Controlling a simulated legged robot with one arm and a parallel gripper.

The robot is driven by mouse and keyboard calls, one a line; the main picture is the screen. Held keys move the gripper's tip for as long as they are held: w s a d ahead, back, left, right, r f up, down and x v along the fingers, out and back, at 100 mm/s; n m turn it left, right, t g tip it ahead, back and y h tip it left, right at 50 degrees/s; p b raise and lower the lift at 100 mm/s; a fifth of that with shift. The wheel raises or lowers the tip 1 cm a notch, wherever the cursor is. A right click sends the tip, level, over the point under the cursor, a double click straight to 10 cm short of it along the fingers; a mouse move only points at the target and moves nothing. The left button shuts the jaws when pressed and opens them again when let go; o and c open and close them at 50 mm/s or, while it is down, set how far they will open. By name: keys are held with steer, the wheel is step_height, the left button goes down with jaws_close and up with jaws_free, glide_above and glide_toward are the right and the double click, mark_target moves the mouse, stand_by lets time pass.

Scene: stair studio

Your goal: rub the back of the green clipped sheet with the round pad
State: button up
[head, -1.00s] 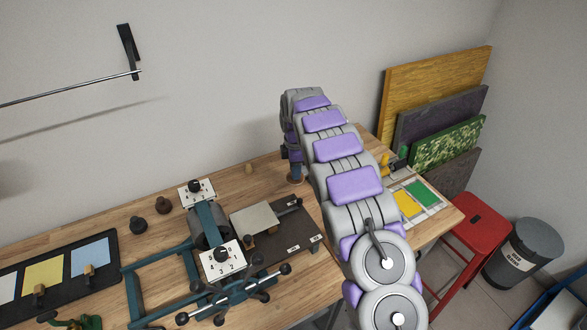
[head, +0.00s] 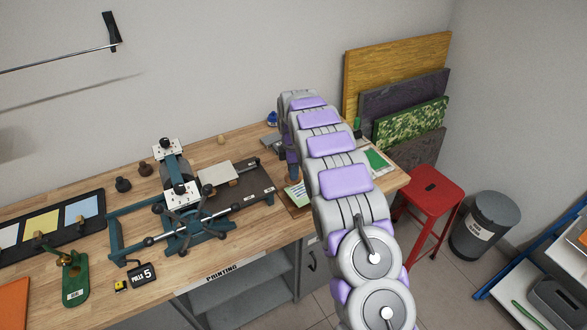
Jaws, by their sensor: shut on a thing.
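My gripper (head: 292,160) points down over the bench, partly hidden by my arm. It is shut on a small brown thing (head: 294,173), which looks like the round pad; its shape is mostly hidden. Just below it lies a small pale sheet with greenish marks (head: 296,193) on a brown board (head: 297,210). I cannot tell whether the pad touches it, nor whether this is the green clipped sheet. A green patch on a white-bordered card (head: 376,160) shows at the bench's right end, partly behind my arm.
The press (head: 178,200) stands left of my gripper. A black board (head: 65,245) with pale, yellow and blue clipped sheets lies further left. A red stool (head: 430,187) and bin (head: 484,225) stand right of the bench. Coloured panels (head: 397,75) lean on the wall.

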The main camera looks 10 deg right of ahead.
steer(key=shift+d+f, duration=0.4)
steer(key=shift+f, duration=0.3)
steer(key=f+b, duration=0.2)
steer(key=f, duration=0.1)
steer(key=shift+d+f, duration=0.2)
steer(key=shift+d, duration=0.15)
steer(key=shift+a+f, duration=0.5)
steer(key=shift+d, duration=0.4)
steer(key=shift+a+f, duration=0.1)
steer(key=shift+a, duration=0.2)
steer(key=shift+d+f, duration=0.15)
steer(key=shift+f, duration=0.1)
steer(key=shift+w+d, duration=0.2)
steer(key=shift+d, duration=0.3)
steer(key=shift+w+d, duration=0.15)
steer(key=shift+d, duration=0.3)
